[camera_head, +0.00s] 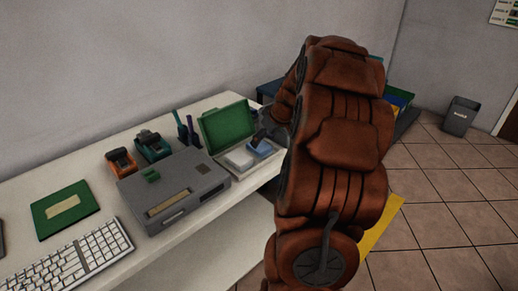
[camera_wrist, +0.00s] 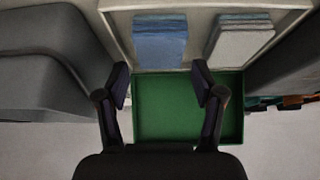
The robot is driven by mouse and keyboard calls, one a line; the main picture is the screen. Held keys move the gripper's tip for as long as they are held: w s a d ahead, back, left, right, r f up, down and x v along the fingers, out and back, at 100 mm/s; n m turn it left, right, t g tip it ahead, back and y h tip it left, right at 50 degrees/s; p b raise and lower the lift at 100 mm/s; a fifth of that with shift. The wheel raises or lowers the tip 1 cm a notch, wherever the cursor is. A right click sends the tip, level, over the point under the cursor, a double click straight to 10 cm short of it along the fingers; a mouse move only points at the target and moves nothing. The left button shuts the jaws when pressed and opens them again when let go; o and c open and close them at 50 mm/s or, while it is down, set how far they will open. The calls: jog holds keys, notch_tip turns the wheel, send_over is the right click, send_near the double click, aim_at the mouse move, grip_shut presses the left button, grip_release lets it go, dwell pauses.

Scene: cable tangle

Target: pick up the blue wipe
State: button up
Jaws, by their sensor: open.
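The blue wipe (camera_wrist: 160,43) lies as a folded stack in a shallow pale tray, beside a white stack (camera_wrist: 240,45) with a bluish far edge. In the head view the blue wipe (camera_head: 260,149) shows at the right part of the tray, in front of the open green lid (camera_head: 227,125). My gripper (camera_wrist: 161,72) is open and empty. Its fingertips are apart, over the near edge of the tray, with the blue wipe beyond them and roughly in line with the gap. In the head view only a small dark part of my gripper shows above the wipe; my arm hides the rest.
On the white bench (camera_head: 212,232) stand a grey device (camera_head: 173,190), orange (camera_head: 120,160) and teal (camera_head: 152,146) tools, a green board (camera_head: 65,207) and a keyboard (camera_head: 68,262). A grey bin (camera_head: 460,116) stands on the tiled floor. The upright green lid is close to my gripper.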

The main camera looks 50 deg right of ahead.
aim_at(260, 146)
jog(key=shift+x, duration=2.3)
jog(key=shift+c, duration=0.3)
jog(key=shift+s, duration=0.1)
jog(key=c, duration=0.5)
jog(key=shift+r, duration=0.15)
jog(key=shift+c, duration=0.2)
jog(key=shift+r, duration=1.65)
jog(key=s+a+b, duration=0.1)
jog(key=s+a, duration=0.3)
jog(key=s, duration=0.3)
jog(key=s+a+r, duration=0.1)
jog(key=s+a, duration=0.3)
jog(key=s, duration=0.3)
jog(key=shift+r+b, duration=0.25)
jog(key=shift+b, duration=0.15)
